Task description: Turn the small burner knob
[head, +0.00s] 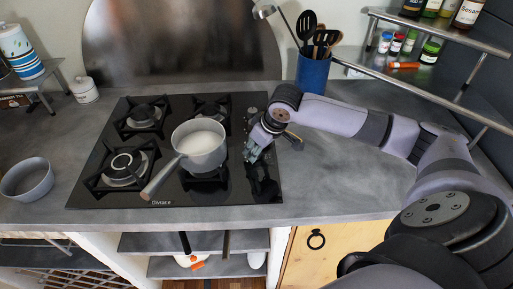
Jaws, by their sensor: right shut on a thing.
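The black glass gas hob (105,190) lies in the grey counter, with burners under black grates. A column of knobs (252,113) runs along its right side, and the upper ones show beyond my gripper. My right gripper (252,155) reaches in from the right, low over this column. It is shut on a knob, which its fingers mostly hide, so I cannot clearly see the knob's mark or angle. My left gripper is not in view.
A pot (200,142) with white contents stands on the right-hand burners, its handle toward the front left. A blue utensil holder (312,74) and a metal spice rack (420,85) stand behind my right arm. A grey bowl (28,180) sits at the left.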

